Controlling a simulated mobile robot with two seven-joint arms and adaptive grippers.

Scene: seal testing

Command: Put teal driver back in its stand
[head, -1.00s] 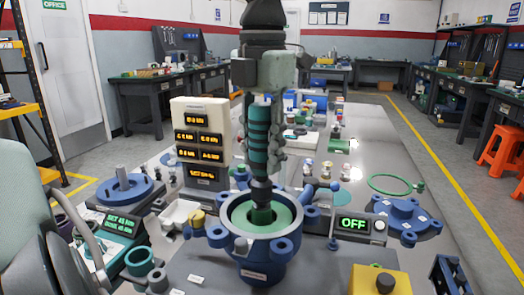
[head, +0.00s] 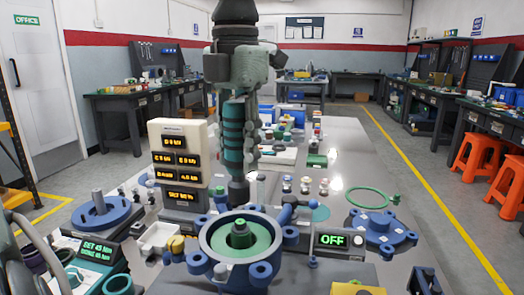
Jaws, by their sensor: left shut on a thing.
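My left gripper (head: 243,92) is shut on the teal driver (head: 233,132), a ribbed dark-teal cylinder with a dark nose. The driver hangs upright with its nose down, behind and slightly left of the blue flanged housing (head: 205,262). Its tip looks clear of the housing's green centre (head: 240,236). A teal open ring-shaped holder (head: 118,285) stands empty at the lower left by a green-lit torque display (head: 97,251). It may be the stand, but I cannot tell for sure. My right gripper is not in view.
A cream panel of amber readouts (head: 180,135) stands left of the driver. A blue disc with a post (head: 100,213) is at the left. An OFF display (head: 333,240), green ring (head: 367,197) and blue flange (head: 380,232) are at the right. Small parts crowd the bench's middle.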

